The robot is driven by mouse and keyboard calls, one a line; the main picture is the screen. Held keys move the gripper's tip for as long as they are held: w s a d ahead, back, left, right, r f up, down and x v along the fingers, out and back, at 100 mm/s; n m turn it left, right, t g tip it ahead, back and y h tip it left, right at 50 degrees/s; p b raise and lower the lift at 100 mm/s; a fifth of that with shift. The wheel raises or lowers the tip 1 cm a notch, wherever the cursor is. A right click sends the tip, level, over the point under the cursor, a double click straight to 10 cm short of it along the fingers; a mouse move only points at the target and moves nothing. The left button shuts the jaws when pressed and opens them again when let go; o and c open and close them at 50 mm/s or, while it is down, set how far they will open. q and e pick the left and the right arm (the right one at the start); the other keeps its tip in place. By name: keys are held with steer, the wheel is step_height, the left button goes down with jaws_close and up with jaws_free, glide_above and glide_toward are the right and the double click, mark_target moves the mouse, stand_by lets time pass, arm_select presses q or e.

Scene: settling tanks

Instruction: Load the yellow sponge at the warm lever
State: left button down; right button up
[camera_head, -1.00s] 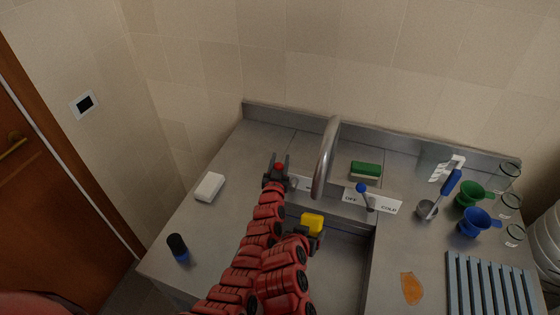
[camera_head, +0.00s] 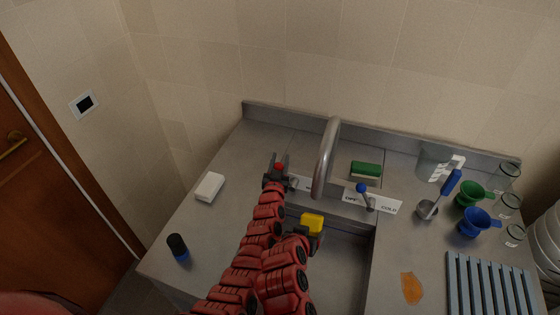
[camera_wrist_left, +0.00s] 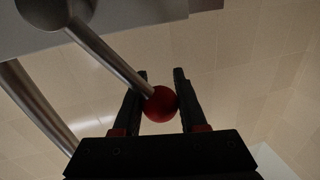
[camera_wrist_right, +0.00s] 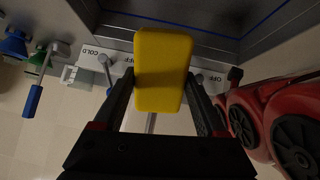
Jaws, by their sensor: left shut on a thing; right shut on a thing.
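The warm lever is a thin steel rod with a red ball knob (camera_wrist_left: 160,104), at the left of the faucet; the knob also shows in the head view (camera_head: 280,167). My left gripper (camera_head: 278,170) is shut on this knob, with one finger on each side in the left wrist view (camera_wrist_left: 160,98). The yellow sponge (camera_head: 312,222) is in my right gripper (camera_head: 315,236), over the sink basin below the faucet. In the right wrist view the sponge (camera_wrist_right: 162,70) sits between the two fingers (camera_wrist_right: 162,100).
The curved steel faucet (camera_head: 326,158) rises beside the left gripper. A blue-knobbed cold lever (camera_head: 364,191) stands to its right. A green-yellow sponge (camera_head: 366,170), white block (camera_head: 209,187), ladle (camera_head: 427,209), jug (camera_head: 432,164), cups and rack (camera_head: 488,285) stand on the counter.

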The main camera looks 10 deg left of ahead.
arm_select(q)
steer(key=shift+d, duration=0.1)
stand_by(0.4)
steer(key=shift+s+d+r+m, duration=0.1)
steer(key=shift+d+r+m, duration=0.1)
steer(key=shift+d+m, duration=0.3)
steer(key=shift+s+d+r+m, duration=0.1)
steer(key=shift+d+r+m, duration=0.15)
steer(key=shift+m, duration=0.35)
steer(key=shift+c, duration=2.3)
jaws_free()
steer(key=shift+s, duration=0.1)
steer(key=s, duration=1.1)
steer(key=shift+s+f, duration=0.25)
steer(key=shift+s, duration=0.15)
